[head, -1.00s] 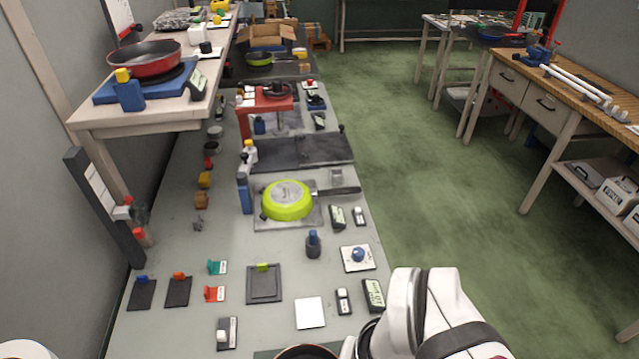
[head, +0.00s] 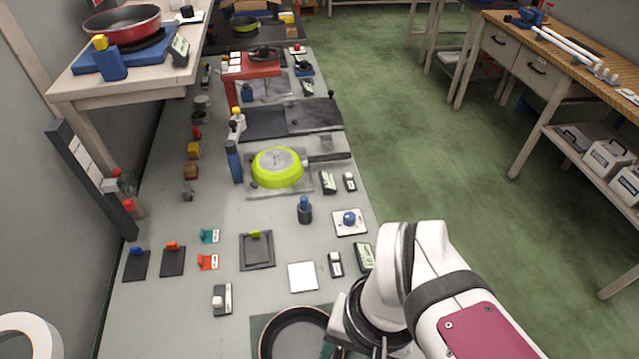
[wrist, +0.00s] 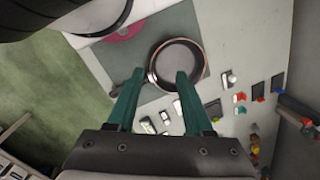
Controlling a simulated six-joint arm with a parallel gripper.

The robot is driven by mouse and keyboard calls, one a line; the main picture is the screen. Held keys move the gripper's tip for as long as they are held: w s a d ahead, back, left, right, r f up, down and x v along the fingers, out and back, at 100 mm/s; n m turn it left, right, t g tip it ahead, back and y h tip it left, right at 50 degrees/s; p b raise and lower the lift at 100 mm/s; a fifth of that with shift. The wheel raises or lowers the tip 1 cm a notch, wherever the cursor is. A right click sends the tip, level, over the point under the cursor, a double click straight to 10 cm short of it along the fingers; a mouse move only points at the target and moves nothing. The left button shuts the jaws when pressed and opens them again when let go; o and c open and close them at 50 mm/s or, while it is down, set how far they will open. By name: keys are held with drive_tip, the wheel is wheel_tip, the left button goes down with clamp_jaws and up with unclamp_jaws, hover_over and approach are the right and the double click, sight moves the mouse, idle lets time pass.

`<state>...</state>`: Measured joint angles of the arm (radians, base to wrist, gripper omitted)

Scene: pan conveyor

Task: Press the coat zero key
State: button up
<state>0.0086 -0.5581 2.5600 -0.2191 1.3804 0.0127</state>
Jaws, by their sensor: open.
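Several small keys beside displays lie on the grey bench, and their labels are too small to read, so I cannot tell which is the coat zero key. One dark key block with a white top (head: 335,264) sits next to a display (head: 363,257) near my arm. A similar key (head: 349,181) sits beside another display (head: 327,182) farther back. A third block with a white button (head: 222,299) lies at the front left. My gripper (wrist: 160,78) is open and empty, its teal fingers apart above the bench near a dark pan (wrist: 177,64); in the head view it is mostly hidden.
The dark pan (head: 296,335) stands at the near edge, close to my arm. A white plate (head: 303,277) and a square with a blue knob (head: 349,220) lie nearby. A green pan (head: 278,168) sits farther back. Bare bench shows around the small blocks.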

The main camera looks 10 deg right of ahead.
clamp_jaws()
idle(1.4)
